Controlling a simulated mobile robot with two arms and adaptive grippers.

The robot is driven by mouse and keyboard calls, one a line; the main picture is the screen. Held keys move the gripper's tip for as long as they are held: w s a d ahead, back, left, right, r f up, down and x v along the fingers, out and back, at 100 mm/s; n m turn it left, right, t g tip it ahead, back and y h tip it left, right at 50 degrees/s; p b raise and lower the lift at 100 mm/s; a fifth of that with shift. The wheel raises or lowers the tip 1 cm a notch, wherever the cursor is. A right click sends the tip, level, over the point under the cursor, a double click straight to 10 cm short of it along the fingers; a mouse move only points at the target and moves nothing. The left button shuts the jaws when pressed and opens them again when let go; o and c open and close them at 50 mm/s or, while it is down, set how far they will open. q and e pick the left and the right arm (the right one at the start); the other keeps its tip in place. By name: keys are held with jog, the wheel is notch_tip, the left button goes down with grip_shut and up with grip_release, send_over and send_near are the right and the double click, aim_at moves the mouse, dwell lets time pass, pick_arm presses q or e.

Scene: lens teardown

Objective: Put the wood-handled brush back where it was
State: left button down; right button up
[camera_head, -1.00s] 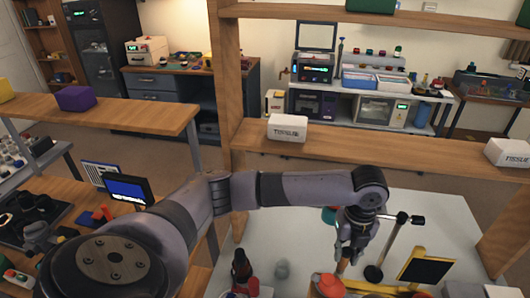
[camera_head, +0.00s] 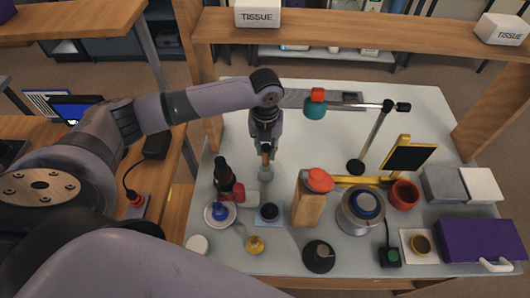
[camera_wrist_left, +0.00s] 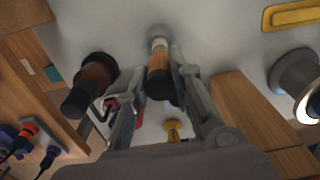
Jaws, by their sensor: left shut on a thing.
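The wood-handled brush is held in my left gripper (camera_head: 264,147), which is shut on it. Its brown handle (camera_head: 265,157) shows between the fingers in the head view. In the left wrist view the orange-brown handle (camera_wrist_left: 159,60) has a dark near end and a pale band at its far end. A small grey rounded piece (camera_head: 265,174) stands on the white table directly below the brush. I cannot tell whether the brush touches it or is in it. My right gripper is not in view.
A dark bottle (camera_head: 222,172) stands close on the left. A wooden block with an orange-red top (camera_head: 309,203) stands to the right, with a lens part (camera_head: 360,212) beyond it. A lamp arm (camera_head: 376,137) stands behind. Several small items line the front of the white table (camera_head: 430,130).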

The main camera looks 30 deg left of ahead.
aim_at(266, 156)
pick_arm(q)
notch_tip(266, 156, down, 3)
jog(key=shift+f+p, duration=0.15)
jog(key=shift+p, duration=0.15)
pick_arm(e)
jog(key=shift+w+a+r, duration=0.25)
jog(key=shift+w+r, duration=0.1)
pick_arm(q)
jog(key=shift+f, duration=0.2)
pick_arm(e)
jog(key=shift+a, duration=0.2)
pick_arm(q)
jog(key=c, duration=1.4)
grip_release()
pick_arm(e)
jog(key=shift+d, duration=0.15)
pick_arm(q)
jog(key=shift+r, duration=0.5)
notch_tip(266, 156, up, 11)
jog(key=b, duration=0.2)
jog(key=shift+r+b, duration=0.2)
jog(key=shift+b, duration=0.15)
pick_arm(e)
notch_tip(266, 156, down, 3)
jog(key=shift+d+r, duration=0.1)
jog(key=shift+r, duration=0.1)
